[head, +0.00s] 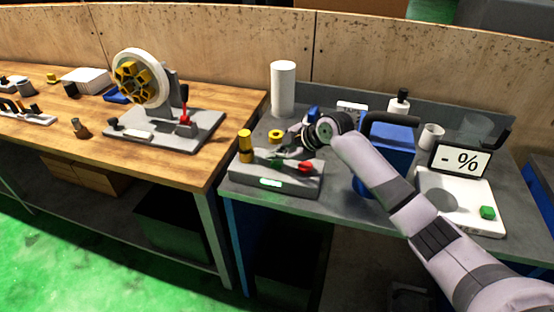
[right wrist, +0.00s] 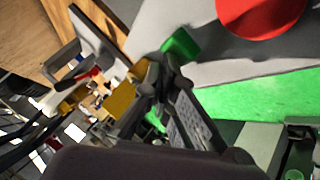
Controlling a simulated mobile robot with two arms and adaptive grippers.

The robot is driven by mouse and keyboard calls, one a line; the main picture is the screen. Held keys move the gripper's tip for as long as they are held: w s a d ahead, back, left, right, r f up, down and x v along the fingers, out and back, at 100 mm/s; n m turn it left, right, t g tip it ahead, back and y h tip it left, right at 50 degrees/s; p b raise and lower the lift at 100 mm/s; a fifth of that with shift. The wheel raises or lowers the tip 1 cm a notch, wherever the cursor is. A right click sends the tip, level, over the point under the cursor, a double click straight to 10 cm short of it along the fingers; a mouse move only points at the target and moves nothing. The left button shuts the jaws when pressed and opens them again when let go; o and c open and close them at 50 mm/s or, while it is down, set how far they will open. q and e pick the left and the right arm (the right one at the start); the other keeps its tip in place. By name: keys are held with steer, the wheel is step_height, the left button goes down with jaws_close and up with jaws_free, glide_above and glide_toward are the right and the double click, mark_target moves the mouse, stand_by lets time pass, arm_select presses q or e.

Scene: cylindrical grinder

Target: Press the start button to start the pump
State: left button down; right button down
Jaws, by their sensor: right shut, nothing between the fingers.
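A grey control box (head: 295,185) with a small lit green display stands at the front left of the grey bench. On its top are a green button (head: 276,163) and a red button (head: 305,167). The right wrist view shows the green button (right wrist: 182,45) just beyond my fingertips, and the large red button (right wrist: 262,14) at the top right. My right gripper (head: 279,153) is shut and empty, its tips close to the green button. I cannot tell whether they touch it. My left gripper is not in view.
A yellow cylinder (head: 245,147) stands at the box's left end. A white cylinder (head: 283,88) and a yellow ring (head: 275,135) are behind. A blue container (head: 390,137) and a scale-like device with a "- %" screen (head: 461,160) are at right. A wooden bench (head: 215,150) adjoins at left.

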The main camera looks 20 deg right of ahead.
mark_target(276, 163)
stand_by(0.4)
steer(key=shift+r+p, duration=0.9)
step_height(276, 163, up, 5)
steer(key=p, duration=0.4)
steer(key=shift+f, duration=0.1)
stand_by(0.4)
